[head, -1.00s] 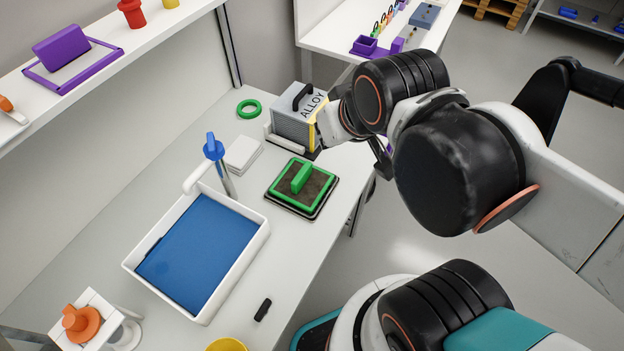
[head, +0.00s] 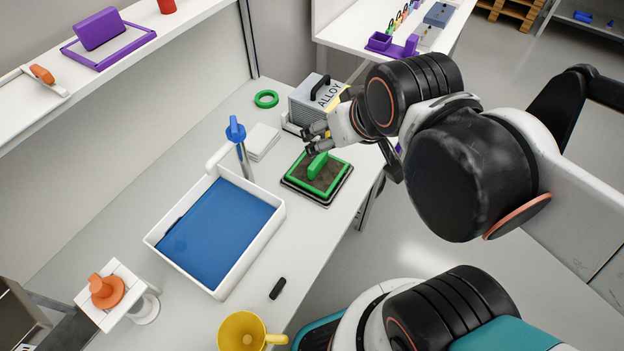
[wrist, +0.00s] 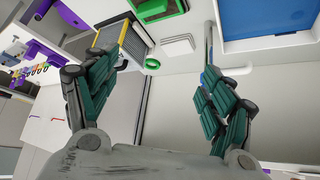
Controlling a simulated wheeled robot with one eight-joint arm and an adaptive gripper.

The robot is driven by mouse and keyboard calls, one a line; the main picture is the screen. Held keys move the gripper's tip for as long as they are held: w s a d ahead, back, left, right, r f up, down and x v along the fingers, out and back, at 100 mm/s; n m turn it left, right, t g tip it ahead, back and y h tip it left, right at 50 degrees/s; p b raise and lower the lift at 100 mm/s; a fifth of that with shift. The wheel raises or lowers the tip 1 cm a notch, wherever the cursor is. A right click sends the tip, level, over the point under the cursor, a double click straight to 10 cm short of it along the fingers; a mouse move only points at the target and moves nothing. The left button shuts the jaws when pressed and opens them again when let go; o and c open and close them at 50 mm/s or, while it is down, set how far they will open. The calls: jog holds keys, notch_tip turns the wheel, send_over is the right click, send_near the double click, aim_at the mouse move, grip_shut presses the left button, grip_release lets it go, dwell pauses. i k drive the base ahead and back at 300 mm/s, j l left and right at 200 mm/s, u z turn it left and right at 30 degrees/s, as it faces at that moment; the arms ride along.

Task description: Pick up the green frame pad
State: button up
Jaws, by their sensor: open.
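The green frame pad (head: 325,171) has a green border, a dark middle and an upright green handle. It lies on a dark tray (head: 313,197) on the white bench, right of the sink basin. In the wrist view the green frame pad (wrist: 158,10) shows at the top edge, partly cut off. My gripper (head: 310,140) is open and empty, just above and behind the pad's handle, with its fingers pointing left in the head view. In the wrist view my gripper (wrist: 165,85) has its two fingers wide apart with nothing between them.
A grey ALLOY box (head: 312,98) stands close behind my gripper. A green ring (head: 266,99), white tiles (head: 262,141) and a blue-topped tap (head: 236,131) are to the left. The white basin (head: 277,212) has a blue floor. A yellow cup (head: 243,331) stands in front.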

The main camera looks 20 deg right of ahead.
aim_at(318, 174)
jog(key=k+j, duration=0.25)
jog(key=j, duration=0.15)
jog(key=k+j, duration=0.25)
jog(key=j, duration=0.2)
jog(key=k+l, duration=0.1)
jog(key=j, duration=0.1)
jog(key=i, duration=0.05)
